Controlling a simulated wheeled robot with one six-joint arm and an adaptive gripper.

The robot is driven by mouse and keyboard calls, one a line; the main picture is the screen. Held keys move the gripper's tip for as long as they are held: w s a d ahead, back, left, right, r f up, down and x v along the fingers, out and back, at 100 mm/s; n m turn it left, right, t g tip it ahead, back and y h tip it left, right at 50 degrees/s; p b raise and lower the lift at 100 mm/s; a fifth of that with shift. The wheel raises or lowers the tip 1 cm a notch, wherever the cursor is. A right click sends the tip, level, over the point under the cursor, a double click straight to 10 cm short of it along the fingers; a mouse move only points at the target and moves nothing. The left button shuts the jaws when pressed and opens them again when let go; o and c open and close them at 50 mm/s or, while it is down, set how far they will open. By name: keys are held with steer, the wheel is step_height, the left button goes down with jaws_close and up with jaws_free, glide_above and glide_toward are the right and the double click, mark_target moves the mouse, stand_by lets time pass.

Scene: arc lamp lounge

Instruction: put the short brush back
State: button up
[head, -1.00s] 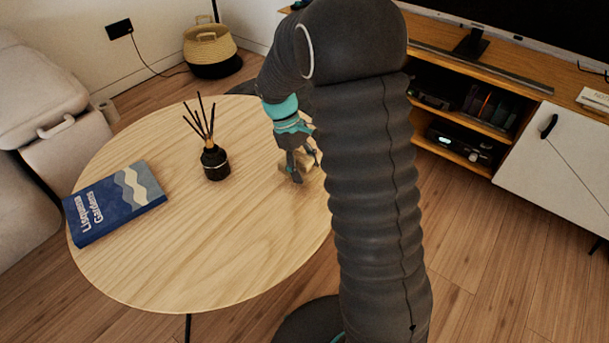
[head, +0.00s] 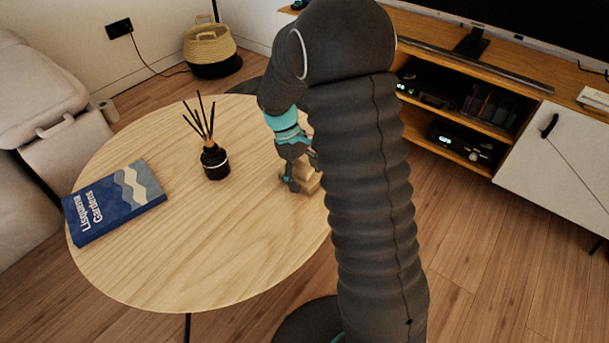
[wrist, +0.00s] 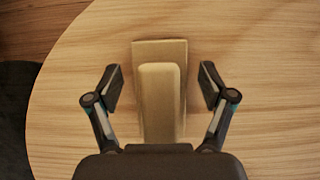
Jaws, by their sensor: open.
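A pale wooden object with a flat base and a narrower raised block on top lies on the round table; it seems to be the short brush (wrist: 174,52), though no bristles show. It also shows in the head view (head: 309,182) near the table's right edge, partly behind my arm. My gripper (wrist: 161,85) is open over it. One finger is on each side of the raised block, with gaps between. In the head view, my gripper (head: 302,178) points down at the object.
The round wooden table (head: 200,265) also carries a black reed diffuser (head: 214,160) and a blue book (head: 114,203). A TV cabinet (head: 555,165) stands to the right, a woven basket (head: 210,48) at the back, a sofa (head: 45,90) on the left. The table's front is clear.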

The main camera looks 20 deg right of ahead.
steer(key=p+v, duration=0.1)
steer(key=v, duration=1.1)
steer(key=shift+s+d+r, duration=0.1)
steer(key=shift+s, duration=0.05)
step_height(320, 180, up, 5)
steer(key=m+t, duration=0.1)
steer(key=t, duration=0.1)
glide_above(298, 180)
steer(key=s+r+m+t+y, duration=0.2)
steer(key=s+r, duration=0.3)
steer(key=s, duration=0.3)
steer(key=s+d+m+t, duration=0.1)
steer(key=s+m+t, duration=0.3)
steer(key=s, duration=0.9)
steer(key=shift+r+t+y, duration=0.2)
steer(key=shift+t+y, duration=0.2)
steer(key=shift+t, duration=0.3)
steer(key=shift+s+d, duration=0.1)
